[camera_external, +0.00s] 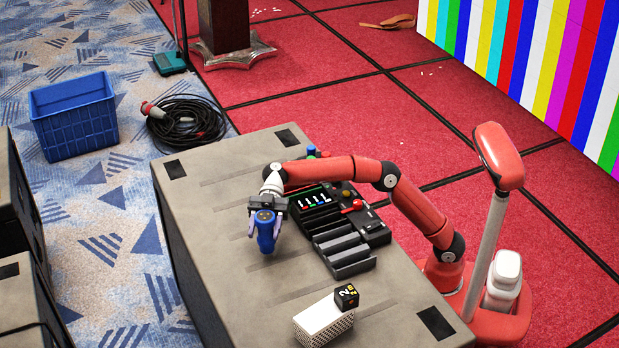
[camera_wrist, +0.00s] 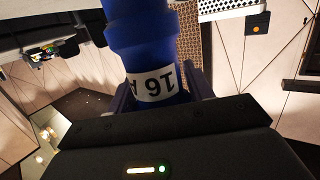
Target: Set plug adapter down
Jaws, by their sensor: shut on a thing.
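The blue plug adapter (camera_external: 267,238) is held in my gripper (camera_external: 267,222) over the left-middle part of the grey case top (camera_external: 225,235). Its narrower end points down, close above the case top or touching it; I cannot tell which. In the wrist view the adapter (camera_wrist: 140,45) sits between the two dark fingers (camera_wrist: 157,95), with a white label reading "16 A" upside down. My gripper is shut on it from both sides.
Right of my gripper stand a black control panel (camera_external: 318,203) and a slotted black rack (camera_external: 345,254). A white perforated block (camera_external: 323,320) and a small black cube (camera_external: 347,296) are near the front. The case top left of the gripper is clear. A blue crate (camera_external: 75,115) and coiled cable (camera_external: 187,122) lie on the floor.

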